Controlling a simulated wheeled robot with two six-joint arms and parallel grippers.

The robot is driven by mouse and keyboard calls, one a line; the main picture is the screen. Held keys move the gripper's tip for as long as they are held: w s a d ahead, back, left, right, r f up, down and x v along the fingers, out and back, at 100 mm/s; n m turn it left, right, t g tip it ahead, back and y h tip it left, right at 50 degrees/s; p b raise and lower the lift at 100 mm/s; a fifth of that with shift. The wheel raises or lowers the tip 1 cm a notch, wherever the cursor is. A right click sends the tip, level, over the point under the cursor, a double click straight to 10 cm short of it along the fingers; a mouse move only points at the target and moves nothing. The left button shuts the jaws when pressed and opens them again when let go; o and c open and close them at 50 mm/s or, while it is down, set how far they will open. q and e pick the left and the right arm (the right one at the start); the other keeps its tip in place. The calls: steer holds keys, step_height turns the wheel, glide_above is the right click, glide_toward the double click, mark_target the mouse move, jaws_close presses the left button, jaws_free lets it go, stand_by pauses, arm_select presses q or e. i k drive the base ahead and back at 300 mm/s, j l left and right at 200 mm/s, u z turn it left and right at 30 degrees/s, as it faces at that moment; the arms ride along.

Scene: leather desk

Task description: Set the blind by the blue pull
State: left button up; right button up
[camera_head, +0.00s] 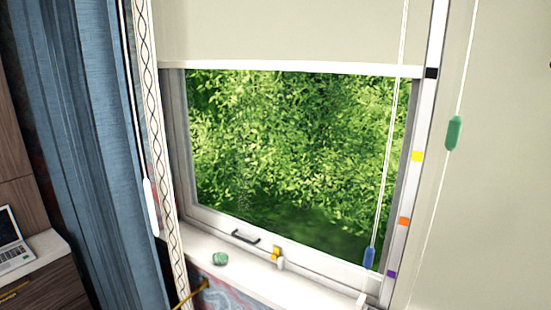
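The blind (290,35) is a cream sheet drawn part way down over the window, with a white bottom bar (290,68). The bar's right end is level with a black mark (431,73) on the white strip at the right. The blue pull (369,257) hangs on a white cord (390,150) in front of the window's lower right corner. A green pull (453,132) hangs on another cord farther right, and a white pull (150,205) hangs at the left. Neither of my grippers is in view.
The white strip also bears yellow (417,156), orange (404,221) and purple (391,274) marks. A green object (220,258) lies on the sill (245,276). A blue curtain (85,150) hangs at left, near a laptop (12,250). The space around the blue pull looks clear.

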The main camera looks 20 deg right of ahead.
mark_target(370, 253)
steer(key=k, duration=1.15)
